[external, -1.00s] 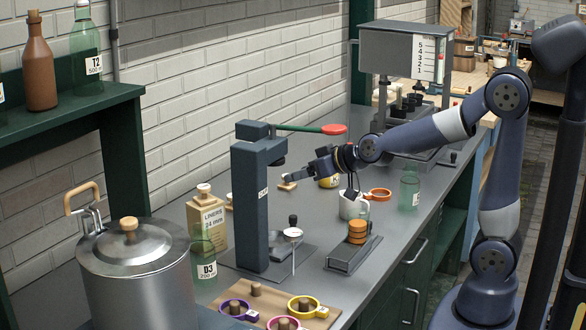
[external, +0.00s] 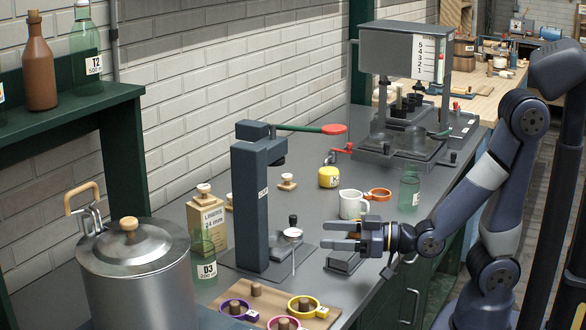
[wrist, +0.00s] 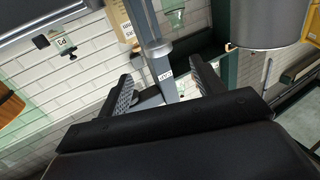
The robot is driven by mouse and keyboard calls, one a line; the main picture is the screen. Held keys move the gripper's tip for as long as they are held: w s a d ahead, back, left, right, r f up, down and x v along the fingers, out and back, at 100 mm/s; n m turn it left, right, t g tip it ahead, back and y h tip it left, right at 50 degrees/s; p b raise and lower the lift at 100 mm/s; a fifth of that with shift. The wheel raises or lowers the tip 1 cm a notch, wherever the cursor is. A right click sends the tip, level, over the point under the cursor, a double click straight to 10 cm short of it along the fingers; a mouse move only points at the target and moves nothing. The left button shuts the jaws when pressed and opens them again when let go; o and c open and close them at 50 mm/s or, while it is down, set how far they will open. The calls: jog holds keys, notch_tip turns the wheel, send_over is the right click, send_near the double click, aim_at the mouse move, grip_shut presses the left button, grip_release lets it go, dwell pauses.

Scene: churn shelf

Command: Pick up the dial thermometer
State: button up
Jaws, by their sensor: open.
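The dial thermometer appears to be the small white round dial (external: 292,233) on a thin upright stem, in front of the dark bench press in the external view. My gripper (external: 326,235) is open and empty just to its right, at about dial height in the picture, with its fingers pointing left. A gap shows between fingertips and dial. In the wrist view my open fingers (wrist: 160,78) frame the press's labelled column; I cannot clearly make out the thermometer there.
The press (external: 250,205) stands behind the dial. Nearby are a liners box (external: 207,222), glass D3 (external: 203,258), a large pot (external: 135,275), a board (external: 258,297) with coloured rings and a white mug (external: 352,205). A base plate (external: 343,262) lies below my gripper.

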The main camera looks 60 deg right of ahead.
aim_at(294, 232)
jog(key=shift+f+p+x, duration=0.2)
jog(key=shift+p+x, duration=0.45)
jog(key=shift+x, duration=3.9)
jog(key=shift+c, duration=0.5)
jog(key=c, duration=0.9)
